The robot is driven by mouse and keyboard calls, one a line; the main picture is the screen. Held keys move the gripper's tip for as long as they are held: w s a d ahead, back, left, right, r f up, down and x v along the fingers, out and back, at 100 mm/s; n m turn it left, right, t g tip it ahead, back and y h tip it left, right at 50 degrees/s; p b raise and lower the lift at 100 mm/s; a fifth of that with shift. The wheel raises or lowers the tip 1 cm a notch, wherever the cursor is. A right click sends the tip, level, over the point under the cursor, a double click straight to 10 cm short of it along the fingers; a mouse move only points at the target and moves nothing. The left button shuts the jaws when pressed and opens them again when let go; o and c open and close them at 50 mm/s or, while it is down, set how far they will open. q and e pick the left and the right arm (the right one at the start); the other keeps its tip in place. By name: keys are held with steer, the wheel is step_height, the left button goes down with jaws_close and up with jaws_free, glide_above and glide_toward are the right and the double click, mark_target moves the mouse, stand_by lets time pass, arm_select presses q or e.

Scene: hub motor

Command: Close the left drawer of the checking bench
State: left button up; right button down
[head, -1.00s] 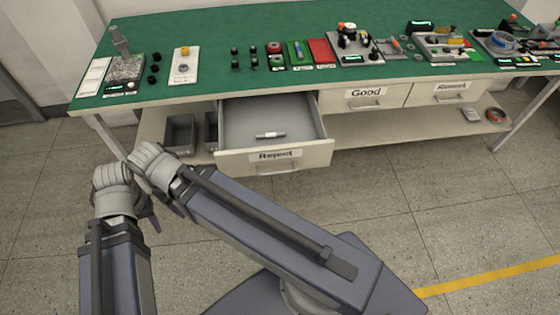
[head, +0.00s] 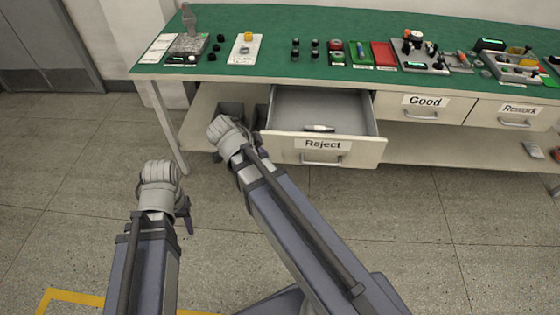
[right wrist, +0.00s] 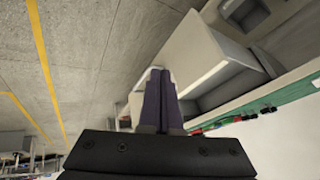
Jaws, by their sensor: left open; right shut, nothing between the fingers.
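The left drawer (head: 290,149), labelled Reject, stands pulled out of the checking bench (head: 260,77). A small light cylindrical part (head: 319,128) lies inside it. My right wrist is at the left front corner of the drawer in the head view and hides its own fingers there. The right wrist view shows the right gripper (right wrist: 161,88) shut and empty, its fingertips close to the pale drawer front (right wrist: 200,52); I cannot tell whether they touch. My left gripper (head: 187,217) is open and empty, over the floor left of and below the drawer.
The Good drawer (head: 412,115) and the Rework drawer (head: 514,117) are shut. Grey bins (head: 230,110) stand on the lower shelf behind my right wrist. Devices cover the green top. The floor in front of the bench is clear.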

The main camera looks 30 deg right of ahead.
steer(key=d+m, duration=0.2)
steer(key=m, duration=0.1)
steer(key=b, duration=0.9)
glide_toward(288, 152)
step_height(288, 152, down, 4)
steer(key=d, duration=0.1)
arm_select(q)
step_height(288, 152, down, 9)
steer(key=shift+s+a+f, duration=0.2)
steer(key=shift+s+a, duration=0.15)
arm_select(e)
steer(key=shift+w+d+h, duration=0.4)
steer(key=shift+d, duration=0.1)
